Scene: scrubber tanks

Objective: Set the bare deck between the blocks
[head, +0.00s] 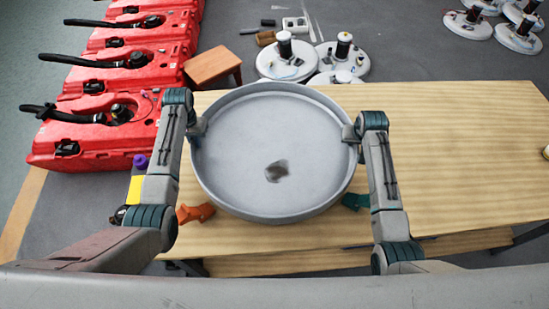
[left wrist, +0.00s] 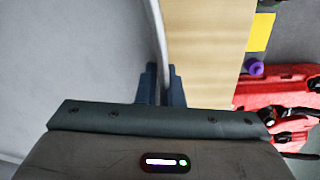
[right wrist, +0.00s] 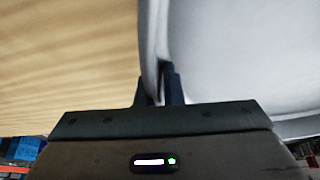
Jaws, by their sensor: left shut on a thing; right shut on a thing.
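The bare deck (head: 265,140) is a wide, round, grey pan with a raised rim and a dark smudge inside. It is over the wooden table, roughly level; I cannot tell its height above the top. My left gripper (head: 197,128) is shut on its left rim, also seen in the left wrist view (left wrist: 161,85). My right gripper (head: 350,132) is shut on its right rim, also seen in the right wrist view (right wrist: 160,85). An orange block (head: 195,213) shows at the deck's near left edge, a teal block (head: 355,201) at its near right. The deck may hide other blocks.
The wooden table (head: 460,150) is clear to the right. Red tanks (head: 115,90) line the floor at left. White round decks with fittings (head: 287,56) stand beyond the table, beside a brown stool (head: 212,66). A purple-capped item (head: 140,161) is by the table's left edge.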

